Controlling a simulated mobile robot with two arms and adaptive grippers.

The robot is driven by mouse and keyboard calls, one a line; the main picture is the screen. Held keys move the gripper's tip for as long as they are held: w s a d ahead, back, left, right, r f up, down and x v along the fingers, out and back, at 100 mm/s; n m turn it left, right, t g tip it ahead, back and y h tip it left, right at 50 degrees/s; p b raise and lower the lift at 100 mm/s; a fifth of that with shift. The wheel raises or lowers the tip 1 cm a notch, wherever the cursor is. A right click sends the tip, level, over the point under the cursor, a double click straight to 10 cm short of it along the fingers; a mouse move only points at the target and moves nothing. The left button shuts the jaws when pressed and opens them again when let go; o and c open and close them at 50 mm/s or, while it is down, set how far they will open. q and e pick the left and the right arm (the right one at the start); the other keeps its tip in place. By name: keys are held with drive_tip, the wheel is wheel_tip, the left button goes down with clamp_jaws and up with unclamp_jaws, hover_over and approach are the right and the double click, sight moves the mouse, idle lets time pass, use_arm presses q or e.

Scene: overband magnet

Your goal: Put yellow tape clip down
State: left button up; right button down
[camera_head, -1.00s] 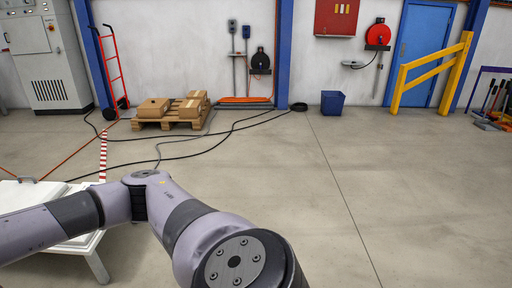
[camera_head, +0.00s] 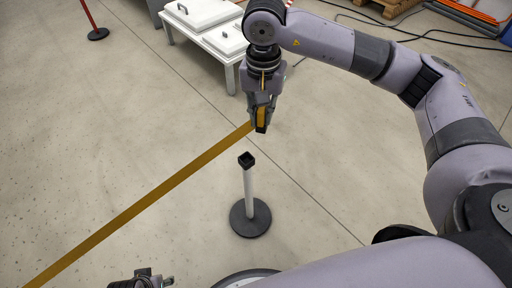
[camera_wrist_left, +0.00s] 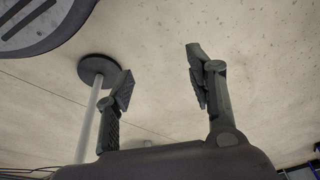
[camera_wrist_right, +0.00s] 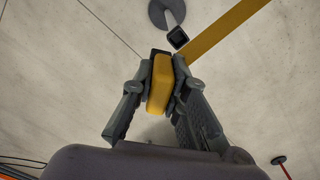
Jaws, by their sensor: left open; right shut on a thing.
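The yellow tape clip (camera_head: 261,117) is held in my right gripper (camera_head: 260,112), which is shut on it. The clip also shows between the fingers in the right wrist view (camera_wrist_right: 160,84). A yellow tape (camera_head: 140,205) runs taut from the clip down to the lower left of the head view. A white post (camera_head: 248,190) with a black top and a round black base stands upright just below the clip in the head view, apart from it. My left gripper (camera_head: 143,281) is at the bottom edge; in the left wrist view (camera_wrist_left: 160,80) its fingers are apart and empty.
A red post with a black base (camera_head: 98,34) stands at the far left. Black cables (camera_head: 400,30) lie on the floor at the back right. Floor left of the tape is clear.

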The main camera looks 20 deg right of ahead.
drive_tip(key=m, duration=0.2)
drive_tip(key=shift+w+a+m, duration=0.1)
drive_tip(key=shift+m, duration=0.2)
drive_tip(key=shift+w+a+m, duration=0.15)
drive_tip(key=shift+w+m, duration=0.05)
drive_tip(key=shift+m, duration=0.9)
use_arm(q)
wheel_tip(320, 180, down, 6)
drive_tip(key=s+p, duration=0.2)
use_arm(e)
drive_tip(key=w+a+m, duration=0.1)
drive_tip(key=w+m, duration=0.1)
drive_tip(key=m, duration=0.8)
drive_tip(key=w+a+m, duration=0.2)
drive_tip(key=m, duration=0.8)
drive_tip(key=f+b, duration=0.1)
drive_tip(key=f, duration=0.5)
drive_tip(key=f+b, duration=0.1)
drive_tip(key=f, duration=1.2)
drive_tip(key=shift+s+d+f+b, duration=0.2)
drive_tip(key=shift+d+f+b, duration=0.05)
drive_tip(key=shift+f+b, duration=0.15)
use_arm(q)
wheel_tip(320, 180, up, 8)
drive_tip(key=w, duration=0.1)
drive_tip(key=shift+w+d, duration=0.2)
drive_tip(key=shift+w, duration=0.15)
use_arm(e)
drive_tip(key=shift+r, duration=0.1)
